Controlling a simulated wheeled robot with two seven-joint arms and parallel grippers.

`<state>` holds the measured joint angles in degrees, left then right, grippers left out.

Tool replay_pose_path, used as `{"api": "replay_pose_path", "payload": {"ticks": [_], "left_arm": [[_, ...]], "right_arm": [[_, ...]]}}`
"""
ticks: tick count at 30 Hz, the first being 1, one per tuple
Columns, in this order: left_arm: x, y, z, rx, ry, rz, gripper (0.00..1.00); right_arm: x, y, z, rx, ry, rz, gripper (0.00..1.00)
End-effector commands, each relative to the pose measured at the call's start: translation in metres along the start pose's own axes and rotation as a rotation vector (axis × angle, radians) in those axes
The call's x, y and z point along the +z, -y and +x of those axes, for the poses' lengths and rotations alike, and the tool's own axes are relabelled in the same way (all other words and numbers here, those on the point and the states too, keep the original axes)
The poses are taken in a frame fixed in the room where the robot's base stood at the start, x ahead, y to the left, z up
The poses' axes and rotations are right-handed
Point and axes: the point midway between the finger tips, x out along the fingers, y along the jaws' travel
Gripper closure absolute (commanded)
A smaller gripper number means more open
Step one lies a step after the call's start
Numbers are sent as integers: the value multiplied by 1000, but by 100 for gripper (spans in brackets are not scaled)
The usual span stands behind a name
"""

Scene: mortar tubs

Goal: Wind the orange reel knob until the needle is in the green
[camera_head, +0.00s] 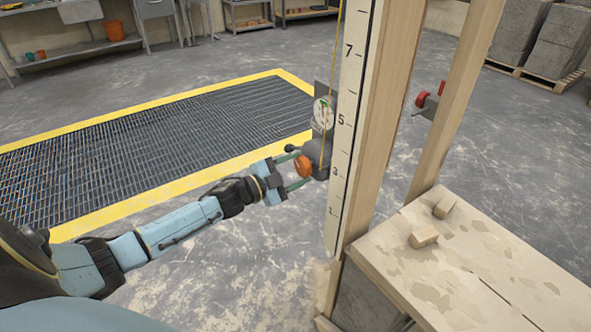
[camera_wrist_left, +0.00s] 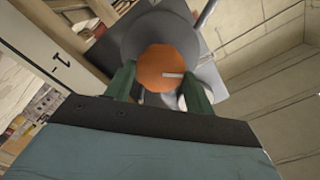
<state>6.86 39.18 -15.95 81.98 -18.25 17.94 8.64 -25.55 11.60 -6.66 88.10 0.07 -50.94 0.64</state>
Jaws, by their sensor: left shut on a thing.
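The orange reel knob (camera_head: 303,166) sits on the front of a grey reel (camera_head: 320,150) fixed to the wooden post. A round gauge (camera_head: 322,113) with some green on its face is above the reel; its needle is too small to read. My left gripper (camera_head: 296,170) has its green fingers on either side of the knob. In the left wrist view the orange knob (camera_wrist_left: 163,68), with a pale mark on its face, lies between the two fingers, which are shut on it. The gauge face does not show clearly there. My right gripper is in neither view.
A numbered scale board (camera_head: 345,120) and a yellow line run up the post beside the reel. A mortar-stained bench (camera_head: 470,265) with small wood blocks (camera_head: 424,237) stands at the right. A floor grating (camera_head: 150,145) with yellow edging lies behind my left arm.

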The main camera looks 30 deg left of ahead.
Motion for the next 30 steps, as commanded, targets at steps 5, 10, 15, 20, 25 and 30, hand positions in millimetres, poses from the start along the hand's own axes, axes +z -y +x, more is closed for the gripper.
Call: {"api": "replay_pose_path", "payload": {"ticks": [5,10,15,20,25,30], "left_arm": [[-1,0,0,0,-3,-1,37],[-1,0,0,0,-2,-1,24],[0,0,0,0,-1,-2,24],[0,0,-7,1,0,-2,24],[0,0,-31,3,2,-3,24],[-1,0,-65,3,2,-4,24]], "right_arm": [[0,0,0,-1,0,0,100],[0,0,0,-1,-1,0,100],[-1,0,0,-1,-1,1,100],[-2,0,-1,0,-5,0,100],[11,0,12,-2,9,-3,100],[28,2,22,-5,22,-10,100]]}}
